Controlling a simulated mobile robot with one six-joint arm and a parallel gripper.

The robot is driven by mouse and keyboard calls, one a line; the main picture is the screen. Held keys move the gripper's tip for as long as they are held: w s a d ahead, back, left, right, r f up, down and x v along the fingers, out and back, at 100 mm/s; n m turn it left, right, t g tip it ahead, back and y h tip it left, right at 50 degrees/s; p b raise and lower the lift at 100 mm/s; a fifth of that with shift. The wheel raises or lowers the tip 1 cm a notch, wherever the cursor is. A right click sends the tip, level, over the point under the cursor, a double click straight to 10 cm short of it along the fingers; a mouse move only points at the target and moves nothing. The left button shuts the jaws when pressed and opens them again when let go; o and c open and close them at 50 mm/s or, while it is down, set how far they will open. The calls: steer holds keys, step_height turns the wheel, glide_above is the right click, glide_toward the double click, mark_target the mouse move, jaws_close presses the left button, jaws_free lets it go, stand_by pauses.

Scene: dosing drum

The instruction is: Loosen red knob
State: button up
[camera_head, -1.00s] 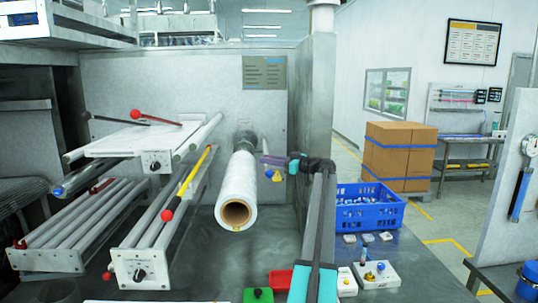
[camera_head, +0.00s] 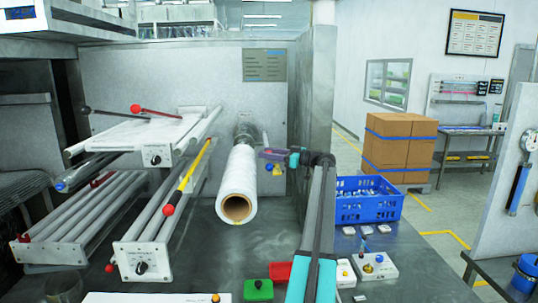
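Several red knobs show, and I cannot tell which one the task names. A red ball knob (camera_head: 136,108) tips a dark lever on the upper roller frame. A small red knob (camera_head: 109,267) is at the lower frame's front left corner, and a red part (camera_head: 23,238) is at the far left frame. My gripper (camera_head: 264,154) is beyond the film roll, right of its spindle, above a small blue knob (camera_head: 269,167). Its fingers are small and seen side-on, so their opening is unclear. It appears apart from the red knobs.
A white film roll (camera_head: 238,185) stands out from the back panel. A blue crate (camera_head: 368,208) is at right, with small button boxes (camera_head: 374,265) in front. A grey wall (camera_head: 319,100) stands behind my arm.

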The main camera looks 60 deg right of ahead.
steer(key=shift+s+d+f+b, duration=0.1)
steer(key=shift+s+b, duration=0.25)
steer(key=shift+s, duration=0.2)
steer(key=s+d+b, duration=0.1)
steer(key=s+b, duration=0.4)
steer(key=s, duration=0.7)
steer(key=shift+s+d, duration=0.3)
